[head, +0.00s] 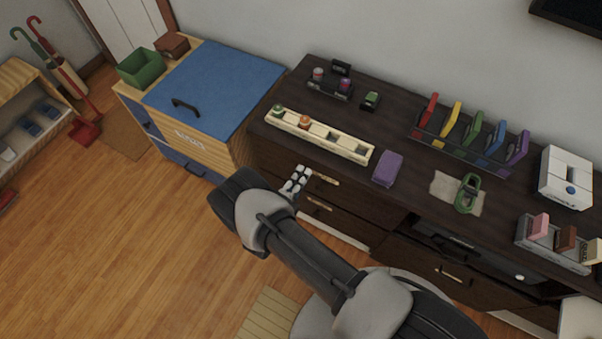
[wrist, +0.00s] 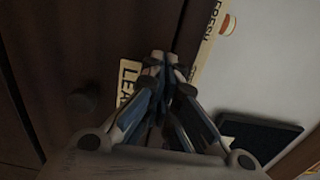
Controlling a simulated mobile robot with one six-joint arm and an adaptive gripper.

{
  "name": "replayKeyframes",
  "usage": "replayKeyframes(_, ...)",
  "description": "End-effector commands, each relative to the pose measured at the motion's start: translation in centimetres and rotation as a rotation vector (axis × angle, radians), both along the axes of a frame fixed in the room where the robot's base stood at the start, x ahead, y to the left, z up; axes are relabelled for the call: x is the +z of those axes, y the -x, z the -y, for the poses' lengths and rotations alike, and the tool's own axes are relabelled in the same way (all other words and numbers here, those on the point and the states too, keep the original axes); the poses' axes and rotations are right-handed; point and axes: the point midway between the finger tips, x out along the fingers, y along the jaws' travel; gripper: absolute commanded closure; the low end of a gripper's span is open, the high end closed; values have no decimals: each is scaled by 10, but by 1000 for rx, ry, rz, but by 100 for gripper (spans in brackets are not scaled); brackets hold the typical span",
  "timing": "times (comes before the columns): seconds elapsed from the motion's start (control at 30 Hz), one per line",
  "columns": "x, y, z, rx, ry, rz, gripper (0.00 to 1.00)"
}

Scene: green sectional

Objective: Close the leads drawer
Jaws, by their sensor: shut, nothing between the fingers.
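The leads drawer (head: 350,186) is a dark brown front in the dresser, just under the top edge, with a pale label. In the wrist view its front (wrist: 45,60) carries a round dark knob (wrist: 82,100) and a partly covered label (wrist: 128,80) reading "LEA". My gripper (head: 298,174) is in front of the dresser's left drawers. In the wrist view my gripper (wrist: 162,66) is shut and empty, its tips over or beside the label. Whether the tips touch the front, and how far the drawer stands out, I cannot tell.
A cream compartment tray (head: 345,150) lies on the dresser top above the drawer, beside a purple block (head: 387,169). A lower drawer's pale label (head: 320,203) shows below. A blue-topped cabinet (head: 215,85) stands left.

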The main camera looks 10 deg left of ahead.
Motion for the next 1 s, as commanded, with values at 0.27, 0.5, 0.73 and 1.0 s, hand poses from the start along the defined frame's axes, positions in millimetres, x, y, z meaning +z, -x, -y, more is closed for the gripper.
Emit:
replayKeyframes(0.27,1,61,-20,8,9,-1,100)
replayKeyframes(0.5,0,95,-32,4,9,-1,100)
replayKeyframes(0.73,-1,104,-34,1,10,-2,100)
replayKeyframes(1.0,13,96,-33,-46,-41,8,100)
